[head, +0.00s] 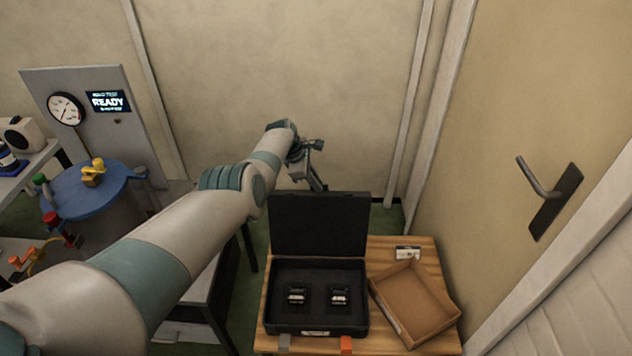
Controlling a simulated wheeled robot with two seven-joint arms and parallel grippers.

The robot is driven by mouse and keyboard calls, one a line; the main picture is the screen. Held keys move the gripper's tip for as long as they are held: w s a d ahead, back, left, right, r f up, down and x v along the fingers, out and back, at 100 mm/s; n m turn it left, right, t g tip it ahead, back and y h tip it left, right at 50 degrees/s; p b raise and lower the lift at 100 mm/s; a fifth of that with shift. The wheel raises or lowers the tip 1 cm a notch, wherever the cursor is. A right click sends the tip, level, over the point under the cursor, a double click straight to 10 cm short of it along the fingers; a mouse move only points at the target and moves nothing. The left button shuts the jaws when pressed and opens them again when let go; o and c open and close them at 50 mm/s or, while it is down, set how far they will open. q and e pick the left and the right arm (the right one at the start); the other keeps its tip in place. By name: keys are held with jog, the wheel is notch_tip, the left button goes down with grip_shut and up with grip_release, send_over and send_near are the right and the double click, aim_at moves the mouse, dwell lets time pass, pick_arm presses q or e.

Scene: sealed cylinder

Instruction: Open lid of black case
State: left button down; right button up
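The black case (318,322) sits on a small wooden table. Its lid (320,224) stands up, roughly upright, at the back, so the case is open. Inside, two small dark items with pale bands (297,296) lie in dark lining. My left arm reaches in from the left, and my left gripper (316,168) is behind and above the lid's top edge, close to it. Its fingers are small and partly hidden, so I cannot tell whether they are open or touch the lid. My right gripper is out of view.
An open cardboard tray (413,300) lies right of the case on the wooden table (440,255). A door with a handle (538,178) is at the right.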

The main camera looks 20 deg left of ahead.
pick_arm(q)
jog(key=c, duration=1.9)
grip_release()
jog(key=shift+w, duration=0.1)
jog(key=shift+c, duration=0.2)
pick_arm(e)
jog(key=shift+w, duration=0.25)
pick_arm(q)
jog(key=shift+r, duration=0.1)
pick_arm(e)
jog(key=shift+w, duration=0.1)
pick_arm(q)
jog(key=p+v, duration=0.4)
jog(key=v, duration=0.1)
jog(key=shift+a+r+p, duration=0.15)
jog(key=shift+r+p, duration=0.15)
jog(key=v, duration=1.1)
jog(key=shift+s+a+r+b, duration=0.2)
jog(key=shift+s+r+b, duration=0.1)
jog(key=shift+b, duration=0.1)
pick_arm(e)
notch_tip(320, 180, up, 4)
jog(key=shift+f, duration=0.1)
